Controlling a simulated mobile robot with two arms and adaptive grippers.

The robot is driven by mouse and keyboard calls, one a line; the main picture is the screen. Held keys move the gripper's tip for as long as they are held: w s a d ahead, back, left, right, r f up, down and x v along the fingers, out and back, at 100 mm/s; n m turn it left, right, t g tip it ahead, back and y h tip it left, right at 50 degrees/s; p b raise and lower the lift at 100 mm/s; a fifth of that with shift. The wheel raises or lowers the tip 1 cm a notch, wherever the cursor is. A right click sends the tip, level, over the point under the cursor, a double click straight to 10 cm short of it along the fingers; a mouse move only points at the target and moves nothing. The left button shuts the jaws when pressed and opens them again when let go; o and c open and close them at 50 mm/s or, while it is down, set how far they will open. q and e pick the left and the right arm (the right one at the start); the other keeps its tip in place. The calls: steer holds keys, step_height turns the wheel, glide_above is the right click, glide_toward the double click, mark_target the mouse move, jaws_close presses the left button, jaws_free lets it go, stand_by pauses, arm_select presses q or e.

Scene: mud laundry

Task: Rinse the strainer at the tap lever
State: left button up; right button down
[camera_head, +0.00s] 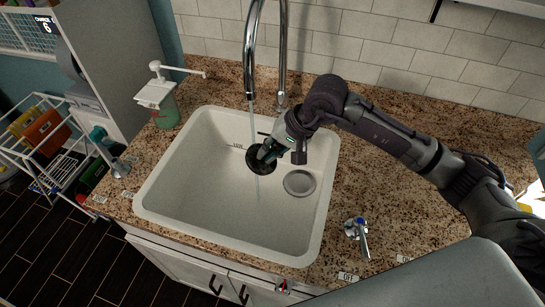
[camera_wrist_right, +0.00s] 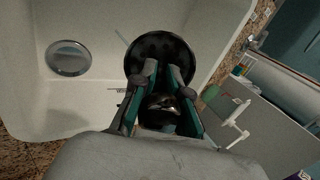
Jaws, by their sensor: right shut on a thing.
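The strainer (camera_head: 261,166) is a round black disc held above the basin of the white sink (camera_head: 190,190). My right gripper (camera_head: 270,150) is shut on it. In the right wrist view the strainer (camera_wrist_right: 162,52) lies beyond the fingers, with a dark rounded part (camera_wrist_right: 163,105) between them. A thin water stream (camera_head: 252,120) falls from the chrome faucet (camera_head: 250,60) and crosses the strainer in the picture; it also shows below it. The tap lever (camera_head: 361,236), chrome with a blue mark, stands on the counter right of the sink. My left gripper is not in view.
The metal drain (camera_head: 299,183) lies in the basin floor, right of the strainer. A soap dispenser (camera_head: 163,100) with a white pump stands at the sink's back left. An OFF label (camera_head: 348,277) lies near the lever. The granite counter (camera_head: 410,130) behind my right arm is clear.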

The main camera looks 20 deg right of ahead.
steer(key=w+b, duration=0.2)
steer(key=shift+w+f, duration=0.35)
steer(key=shift+f, duration=0.05)
steer(key=shift+w+b, duration=0.75)
steer(key=shift+w, duration=0.4)
steer(key=shift+d+f, duration=0.1)
steer(key=shift+d+b, duration=0.5)
steer(key=shift+b, duration=0.1)
steer(key=shift+a, duration=0.1)
steer(key=shift+a+b, duration=0.4)
steer(key=shift+a, duration=0.15)
steer(key=shift+d, duration=0.15)
